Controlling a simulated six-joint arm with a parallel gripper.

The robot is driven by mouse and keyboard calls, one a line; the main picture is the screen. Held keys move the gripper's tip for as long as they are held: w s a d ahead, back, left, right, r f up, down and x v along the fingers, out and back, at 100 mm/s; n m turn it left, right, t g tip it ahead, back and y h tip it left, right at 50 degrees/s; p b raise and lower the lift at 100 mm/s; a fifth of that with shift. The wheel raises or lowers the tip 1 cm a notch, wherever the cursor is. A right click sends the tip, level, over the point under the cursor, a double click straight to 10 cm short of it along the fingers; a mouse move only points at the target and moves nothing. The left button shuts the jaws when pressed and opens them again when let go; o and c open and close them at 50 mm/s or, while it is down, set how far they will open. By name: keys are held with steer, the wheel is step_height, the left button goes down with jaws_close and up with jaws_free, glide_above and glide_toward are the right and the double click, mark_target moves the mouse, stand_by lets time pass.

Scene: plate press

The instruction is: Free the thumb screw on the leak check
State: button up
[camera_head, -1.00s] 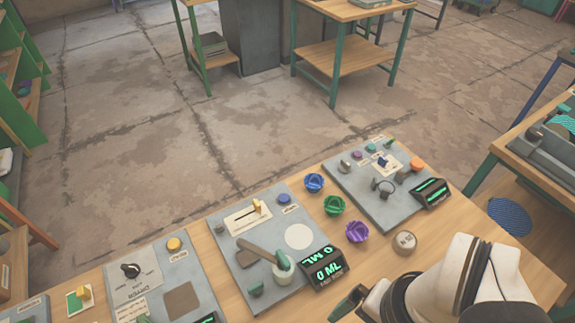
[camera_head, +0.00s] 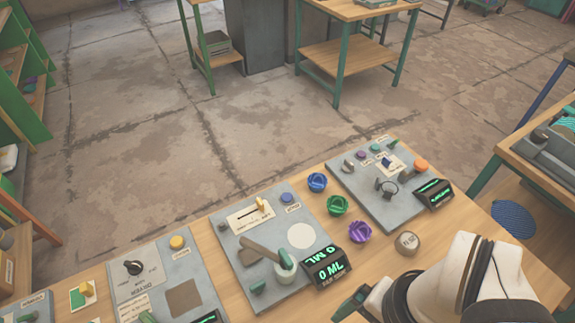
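I cannot make out which panel is the leak check, as most labels are too small to read, and I cannot pick out its thumb screw for certain. The right panel (camera_head: 372,203) carries several small knobs, a dark clamp-like ring (camera_head: 387,188), an orange knob (camera_head: 421,165) and a green-lit display (camera_head: 433,193). The middle panel (camera_head: 283,212) carries a lever (camera_head: 260,249), a white disc and a display reading 0 ML (camera_head: 327,267). My gripper (camera_head: 350,305) shows only partly at the bottom, right of the middle panel and apart from both panels; its fingertips are mostly hidden.
Blue (camera_head: 317,182), green (camera_head: 337,205) and purple (camera_head: 360,232) ribbed knobs stand between these panels, with a round labelled piece (camera_head: 407,243) near my arm. A dryer panel (camera_head: 165,278) lies left. Another bench (camera_head: 520,150) stands at the right; open floor lies behind.

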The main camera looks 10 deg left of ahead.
steer(key=shift+m+h, duration=0.4)
steer(key=shift+m, duration=0.1)
steer(key=w+a, duration=0.5)
steer(key=shift+w+r, duration=0.15)
steer(key=shift+r, duration=0.2)
steer(key=c, duration=0.4)
steer(key=shift+m+h, duration=0.3)
steer(key=shift+m, duration=0.1)
steer(key=w+a, duration=0.1)
steer(key=a, duration=0.2)
steer(key=w+a, duration=0.1)
steer(key=a, duration=0.1)
steer(key=shift+w+a+f, duration=0.2)
steer(key=shift+w+a, duration=0.05)
steer(key=shift+w, duration=0.05)
steer(key=shift+c, duration=1.1)
steer(key=m, duration=0.2)
glide_above(257, 285)
step_height(257, 285, down, 3)
step_height(257, 285, down, 15)
steer(key=shift+r, duration=0.1)
steer(key=shift+c, duration=0.3)
jaws_close()
